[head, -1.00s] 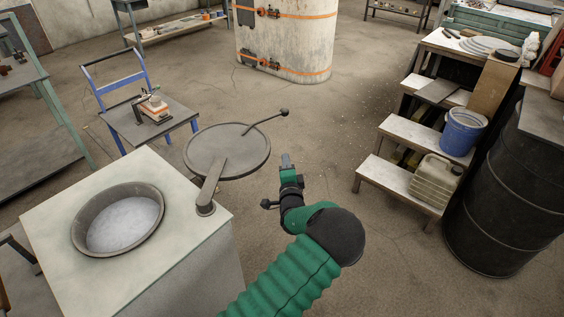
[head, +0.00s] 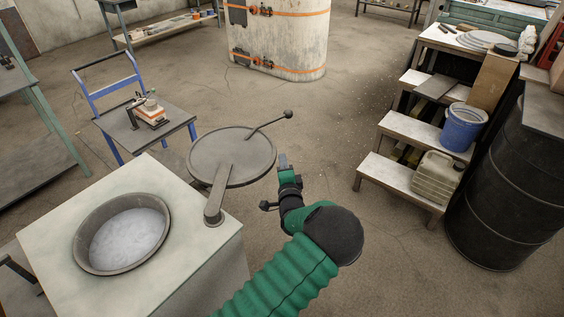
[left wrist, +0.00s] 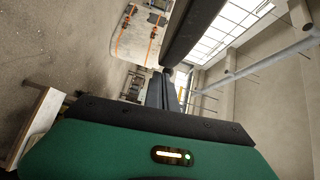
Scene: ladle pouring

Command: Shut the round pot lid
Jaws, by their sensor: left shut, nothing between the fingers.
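The round pot lid (head: 228,160) is a flat grey disc on a pivot arm (head: 215,205), swung out past the right back corner of the pale block. A thin handle (head: 270,125) with a dark ball end sticks out from it to the upper right. The round pot (head: 122,236) is sunk in the block top, uncovered, with pale grey content. My left gripper (head: 283,162) is shut and empty, just right of the lid's edge and below the handle. In the left wrist view the gripper fingers (left wrist: 160,92) show dark and together. My right gripper is not seen.
The pale block (head: 165,195) carries the pot. A blue cart (head: 147,125) stands behind it. Steps (head: 400,180) with a blue bucket (head: 462,127) and a canister (head: 436,178), and a black drum (head: 505,190), stand at the right. Open floor lies between.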

